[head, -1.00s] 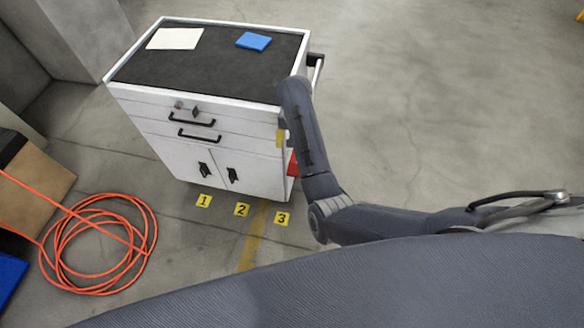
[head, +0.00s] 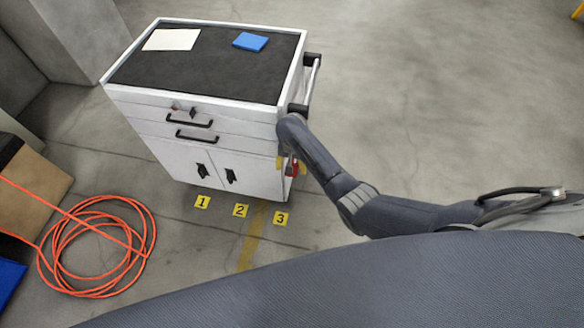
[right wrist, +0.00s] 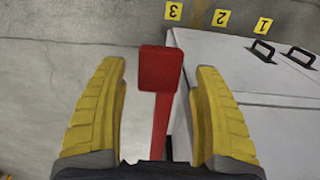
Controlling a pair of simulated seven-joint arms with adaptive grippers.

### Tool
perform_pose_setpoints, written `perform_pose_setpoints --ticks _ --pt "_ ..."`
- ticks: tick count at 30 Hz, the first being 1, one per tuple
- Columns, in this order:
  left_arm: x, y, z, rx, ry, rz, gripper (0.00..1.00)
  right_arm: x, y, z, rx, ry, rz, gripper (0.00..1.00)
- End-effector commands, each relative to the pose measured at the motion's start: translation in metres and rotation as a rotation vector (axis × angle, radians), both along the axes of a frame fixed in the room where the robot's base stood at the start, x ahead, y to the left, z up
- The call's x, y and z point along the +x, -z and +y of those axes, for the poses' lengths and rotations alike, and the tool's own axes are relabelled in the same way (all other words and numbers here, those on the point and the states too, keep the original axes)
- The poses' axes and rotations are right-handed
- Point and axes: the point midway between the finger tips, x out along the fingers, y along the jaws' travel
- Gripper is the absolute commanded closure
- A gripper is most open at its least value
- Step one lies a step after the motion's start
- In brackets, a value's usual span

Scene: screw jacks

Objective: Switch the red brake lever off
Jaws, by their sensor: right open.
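The red brake lever (right wrist: 160,70) has a wide flat pad and a narrow stem. In the right wrist view it lies between the yellow fingers of my open right gripper (right wrist: 158,76), with a visible gap on either side. In the head view a bit of red lever (head: 293,168) shows low on the right side of the white tool cart (head: 150,137). My right gripper (head: 290,164) is there too, partly hidden by my arm and the cart's corner. The lever's base is hidden. My left gripper is out of view.
A blue item (head: 250,41) and a white sheet (head: 171,39) lie on the cart's dark top. A push handle (head: 313,80) sticks out at its right side. Yellow number markers (head: 240,210) lie on the floor. An orange hose (head: 97,242) is coiled at left. Floor right of the cart is clear.

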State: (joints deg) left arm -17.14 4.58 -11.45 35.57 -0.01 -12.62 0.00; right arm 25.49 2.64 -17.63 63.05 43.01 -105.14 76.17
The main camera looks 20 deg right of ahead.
Motion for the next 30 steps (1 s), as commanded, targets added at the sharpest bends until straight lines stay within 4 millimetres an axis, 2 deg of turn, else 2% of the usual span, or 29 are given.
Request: perform_pose_setpoints --ticks 6,18,30 --pt "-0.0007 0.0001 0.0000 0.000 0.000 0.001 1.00 -0.0003 0.0113 -0.0010 -0.001 0.000 0.000 0.33" --pt "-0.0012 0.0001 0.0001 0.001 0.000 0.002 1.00 -0.0004 0.0133 -0.0010 -0.001 0.000 0.000 0.34" --pt "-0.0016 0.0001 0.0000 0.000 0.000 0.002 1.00 -0.0005 0.0132 -0.0009 -0.001 0.000 0.000 0.80"
